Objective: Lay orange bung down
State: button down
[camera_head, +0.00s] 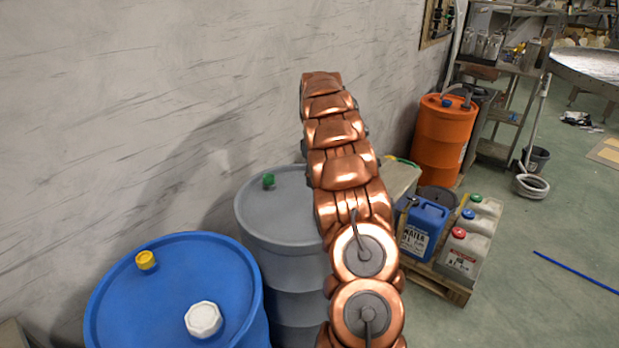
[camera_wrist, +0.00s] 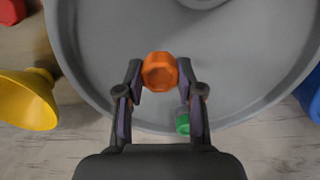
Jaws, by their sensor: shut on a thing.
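An orange bung (camera_wrist: 159,71) sits between the fingertips of my gripper (camera_wrist: 160,80) in the wrist view. The gripper is shut on it. Behind the bung is the grey top of a drum (camera_wrist: 95,60); I cannot tell how far above it the bung is. A green bung (camera_wrist: 183,122) shows on that drum top beside the right finger. In the head view the grey drum (camera_head: 262,212) stands against the wall with the green bung (camera_head: 268,181) on top. My copper arm hides its right part, and the gripper and orange bung are not visible there.
A blue drum (camera_head: 175,285) with a yellow bung (camera_head: 146,260) and a white bung (camera_head: 203,320) stands left of the grey drum. Several jugs (camera_head: 465,255) crowd a pallet to the right. A yellow funnel (camera_wrist: 28,98) lies left of the drum in the wrist view.

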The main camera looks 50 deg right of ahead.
jog(key=shift+w+d+f+p, duration=0.1)
jog(key=shift+w+d+p, duration=0.2)
jog(key=shift+w, duration=0.35)
jog(key=shift+w+d+p, duration=0.3)
jog(key=shift+w+d, duration=0.05)
jog(key=shift+w, duration=0.3)
jog(key=shift+w+d+f+p, duration=0.1)
jog(key=shift+w+d+p, duration=0.2)
jog(key=shift+w, duration=0.35)
jog(key=shift+w, duration=0.1)
jog(key=shift+f+p, duration=0.95)
jog(key=shift+f, duration=0.8)
jog(key=shift+f, duration=0.15)
jog(key=c, duration=0.7)
grip_release()
